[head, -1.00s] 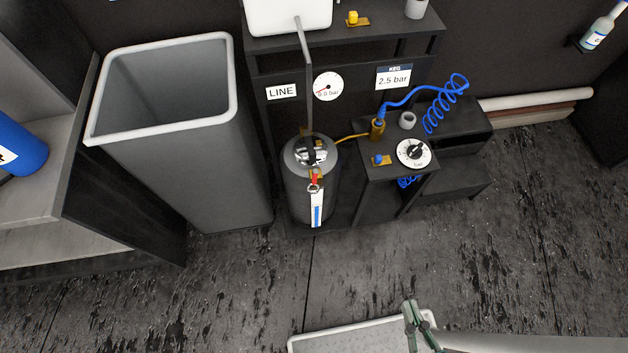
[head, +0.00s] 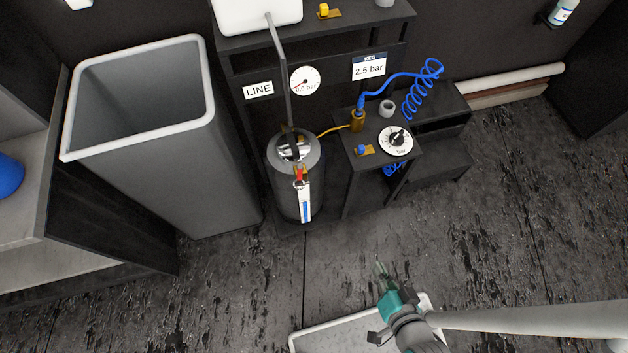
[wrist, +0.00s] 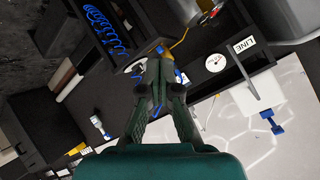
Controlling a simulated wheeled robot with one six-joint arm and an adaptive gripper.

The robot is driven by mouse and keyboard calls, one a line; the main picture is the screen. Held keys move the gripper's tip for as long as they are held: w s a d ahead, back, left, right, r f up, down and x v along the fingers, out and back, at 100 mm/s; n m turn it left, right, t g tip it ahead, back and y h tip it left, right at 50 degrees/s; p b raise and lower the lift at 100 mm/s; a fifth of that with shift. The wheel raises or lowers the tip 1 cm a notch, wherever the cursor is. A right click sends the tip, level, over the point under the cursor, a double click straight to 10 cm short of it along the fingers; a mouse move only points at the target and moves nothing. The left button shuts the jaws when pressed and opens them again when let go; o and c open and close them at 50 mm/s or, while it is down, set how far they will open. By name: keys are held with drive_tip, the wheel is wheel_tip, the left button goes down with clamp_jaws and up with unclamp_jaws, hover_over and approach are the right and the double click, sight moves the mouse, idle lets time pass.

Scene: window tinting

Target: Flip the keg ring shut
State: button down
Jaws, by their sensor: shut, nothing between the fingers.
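The keg (head: 292,180) is a dark cylinder standing upright on a low black base, with a shiny metal top. Its ring is too small to make out clearly at the top; a red piece and a hanging white and blue tag (head: 305,203) show on the keg's front. In the wrist view only part of the keg top (wrist: 207,12) shows at the upper edge. My gripper (head: 381,268) is above the floor, in front of and to the right of the keg, well apart from it. In the wrist view its fingers (wrist: 158,70) are together and empty.
A tall grey bin (head: 190,150) stands left of the keg. A black stand with a dial (head: 396,141), a blue lever (head: 364,150) and a coiled blue hose (head: 424,88) is on its right. A gauge (head: 305,81) hangs behind.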

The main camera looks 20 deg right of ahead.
drive_tip(key=w+a+f+m+g+y, duration=0.1)
drive_tip(key=w+f+m+g+y, duration=0.1)
drive_tip(key=w+f+m, duration=0.4)
drive_tip(key=w+f+m+g+y, duration=0.2)
drive_tip(key=w+f+m, duration=0.1)
drive_tip(key=w, duration=0.6)
drive_tip(key=w+d+r+m+g+y, duration=0.4)
drive_tip(key=w+r, duration=0.5)
drive_tip(key=w, duration=0.2)
drive_tip(key=shift+w+m+g+y, duration=0.35)
drive_tip(key=shift+m+g+y, duration=0.05)
drive_tip(key=shift+f, duration=0.1)
approach(299, 179)
drive_tip(key=shift+a+f, duration=1.45)
drive_tip(key=shift+f, duration=1.4)
drive_tip(key=shift+s, duration=0.45)
